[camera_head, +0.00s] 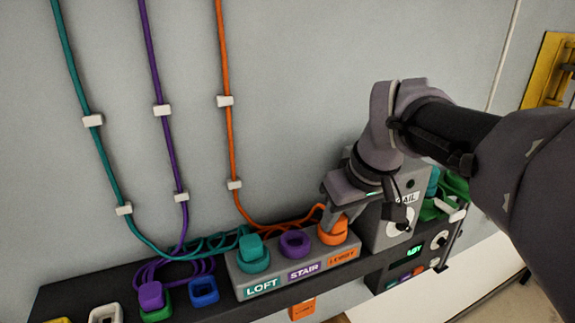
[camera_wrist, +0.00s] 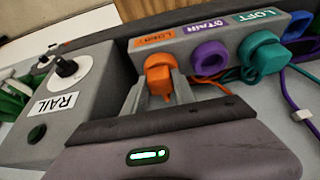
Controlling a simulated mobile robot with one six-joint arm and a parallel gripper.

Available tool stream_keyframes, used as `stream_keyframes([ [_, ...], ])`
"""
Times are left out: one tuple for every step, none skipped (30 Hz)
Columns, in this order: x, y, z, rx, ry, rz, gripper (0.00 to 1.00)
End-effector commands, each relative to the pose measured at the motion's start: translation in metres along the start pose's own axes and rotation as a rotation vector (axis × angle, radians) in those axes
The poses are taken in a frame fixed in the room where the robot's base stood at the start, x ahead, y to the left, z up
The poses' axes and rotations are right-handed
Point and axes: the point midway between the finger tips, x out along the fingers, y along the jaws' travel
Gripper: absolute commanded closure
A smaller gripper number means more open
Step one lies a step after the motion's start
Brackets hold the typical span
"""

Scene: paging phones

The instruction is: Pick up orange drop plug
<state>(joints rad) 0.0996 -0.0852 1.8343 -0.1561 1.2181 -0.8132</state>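The orange drop plug (camera_head: 333,230) sits in the orange socket labelled LOBBY, at the right end of a grey three-socket block (camera_head: 300,262). An orange cord runs from it up the wall. My gripper (camera_head: 338,214) is low over the plug in the head view, hiding part of it. In the wrist view the orange plug (camera_wrist: 160,78) stands between the two fingers of my gripper (camera_wrist: 159,90), one on each side. The fingers are apart; whether they touch the plug is unclear.
On the block, a teal plug (camera_head: 253,252) sits at LOFT, and the purple STAIR socket (camera_head: 295,243) is empty. A purple plug (camera_head: 151,295) and blue socket (camera_head: 204,291) are farther left.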

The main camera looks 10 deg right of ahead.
Motion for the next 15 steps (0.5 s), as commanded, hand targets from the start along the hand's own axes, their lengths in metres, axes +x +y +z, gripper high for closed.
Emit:
stream_keyframes([
  [0.0,0.0,0.0,0.0,0.0,0.0,0.93],
  [0.0,0.0,0.0,0.0,0.0,0.0,0.99],
  [0.0,0.0,0.0,0.0,0.0,0.0,1.0],
  [0.0,0.0,0.0,0.0,0.0,0.0,1.0],
  [0.0,0.0,0.0,0.0,-0.001,0.0,1.0],
  [0.0,0.0,0.0,0.0,-0.001,-0.001,1.0],
  [0.001,0.0,0.0,0.0,-0.001,-0.001,1.0],
  [0.001,0.0,0.0,0.0,-0.001,-0.001,1.0],
  [0.001,0.0,0.0,0.0,-0.002,-0.001,1.0],
  [0.0,0.0,0.0,0.0,-0.002,-0.001,1.0],
  [-0.001,0.0,0.0,0.0,-0.002,-0.001,1.0],
  [-0.003,0.0,-0.001,0.0,-0.002,-0.001,1.0],
  [-0.005,0.0,-0.002,0.0,-0.002,-0.001,1.0],
  [-0.009,0.0,-0.003,0.0,-0.002,0.0,1.0],
  [-0.013,0.0,-0.005,0.0,-0.001,0.0,1.0],
])
